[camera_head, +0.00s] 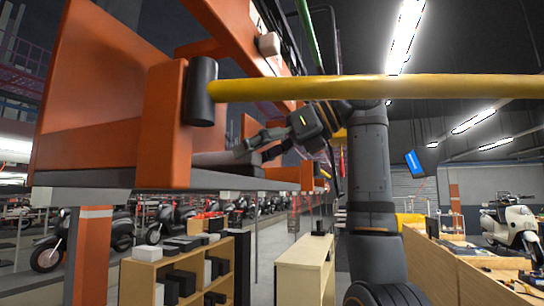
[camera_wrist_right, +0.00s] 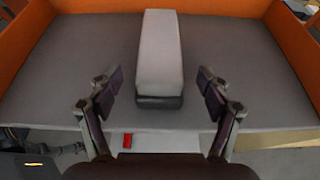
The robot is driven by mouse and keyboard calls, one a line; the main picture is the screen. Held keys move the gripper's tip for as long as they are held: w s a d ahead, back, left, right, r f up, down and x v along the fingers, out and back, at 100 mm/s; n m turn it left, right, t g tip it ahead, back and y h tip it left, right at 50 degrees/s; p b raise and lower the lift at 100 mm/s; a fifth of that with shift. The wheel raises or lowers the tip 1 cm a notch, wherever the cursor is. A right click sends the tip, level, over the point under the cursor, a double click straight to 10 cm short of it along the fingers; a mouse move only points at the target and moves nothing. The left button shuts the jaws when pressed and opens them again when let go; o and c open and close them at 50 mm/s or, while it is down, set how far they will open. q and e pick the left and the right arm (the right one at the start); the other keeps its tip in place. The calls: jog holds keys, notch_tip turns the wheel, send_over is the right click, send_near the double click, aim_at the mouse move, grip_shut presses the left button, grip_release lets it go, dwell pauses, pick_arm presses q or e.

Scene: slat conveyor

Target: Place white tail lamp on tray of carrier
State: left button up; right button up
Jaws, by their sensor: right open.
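The white tail lamp (camera_wrist_right: 161,50) is a long pale block with a dark base. In the right wrist view it lies on the grey tray (camera_wrist_right: 55,65) of the orange carrier. My right gripper (camera_wrist_right: 160,87) is open, with its fingers on either side of the lamp's near end and a visible gap to each side. In the head view my right gripper (camera_head: 250,150) is at the open edge of the carrier (camera_head: 165,125), beside a low greyish shape on the tray, seen edge-on. My left gripper is not in view.
A yellow bar (camera_head: 370,87) with a dark end crosses in front of the carrier. Orange walls (camera_wrist_right: 295,35) bound the tray. Below stand a wooden shelf (camera_head: 155,275) with boxes and a pale cabinet (camera_head: 305,265). Scooters are farther back.

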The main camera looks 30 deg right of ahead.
jog(key=b+v, duration=0.2)
jog(key=v, duration=0.3)
jog(key=shift+s+d+f, duration=0.1)
jog(key=shift+s+f, duration=0.05)
jog(key=shift+s+d+r+b, duration=0.15)
jog(key=shift+r+b, duration=0.1)
jog(key=shift+b, duration=0.2)
jog(key=shift+d, duration=0.1)
